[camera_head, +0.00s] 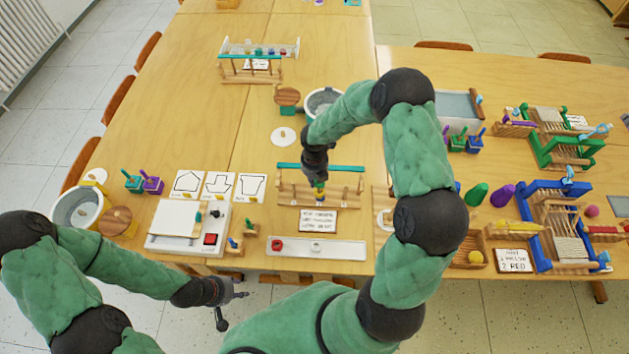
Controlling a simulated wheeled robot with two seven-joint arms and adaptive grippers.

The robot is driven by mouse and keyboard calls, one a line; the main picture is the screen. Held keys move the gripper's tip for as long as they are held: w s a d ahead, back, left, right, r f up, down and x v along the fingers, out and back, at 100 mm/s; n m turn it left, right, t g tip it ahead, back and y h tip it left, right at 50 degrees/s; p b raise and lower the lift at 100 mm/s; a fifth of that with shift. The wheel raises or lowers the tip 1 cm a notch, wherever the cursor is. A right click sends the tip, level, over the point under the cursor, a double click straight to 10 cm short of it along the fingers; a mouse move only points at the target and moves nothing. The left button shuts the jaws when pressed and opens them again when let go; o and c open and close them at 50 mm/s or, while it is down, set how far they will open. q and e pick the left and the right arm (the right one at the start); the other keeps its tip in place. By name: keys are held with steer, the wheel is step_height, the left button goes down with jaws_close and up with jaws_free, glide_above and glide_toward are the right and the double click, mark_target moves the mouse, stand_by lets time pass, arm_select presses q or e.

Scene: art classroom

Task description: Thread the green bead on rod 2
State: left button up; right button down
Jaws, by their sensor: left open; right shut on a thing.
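My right gripper (317,177) points down at the middle of the near wooden rod rack (290,191), which has a teal bar along its back. It is shut on the green bead (319,185), which is small and partly hidden by the fingers. A yellow piece and other coloured pieces show just below it at the rack. I cannot tell whether the green bead is around a rod or just above one. The rod numbers are too small to read. My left gripper (228,304) is open and empty, in front of the table's near edge.
A white press board (176,222) is left. Wooden looms (560,225) crowd the right.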

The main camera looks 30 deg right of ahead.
steer(key=shift+s+a+f, duration=0.15)
steer(key=shift+s+f, duration=0.2)
steer(key=shift+f, duration=0.15)
steer(key=shift+s+a+f, duration=0.15)
steer(key=shift+s+f, duration=0.15)
steer(key=shift+f, duration=0.2)
steer(key=shift+w+d+r+g+p, duration=0.15)
steer(key=shift+w+r+p, duration=0.15)
steer(key=shift+r+p, duration=0.45)
steer(key=shift+w+d+r+g+p, duration=0.15)
steer(key=shift+w+r+p, duration=0.25)
steer(key=shift+p, duration=0.5)
steer(key=shift+r+p, duration=0.85)
steer(key=shift+r, duration=0.35)
steer(key=shift+f, duration=0.1)
steer(key=shift+f+b, duration=0.3)
steer(key=shift+f, duration=0.15)
steer(key=shift+p, duration=0.35)
steer(key=shift+f, duration=0.4)
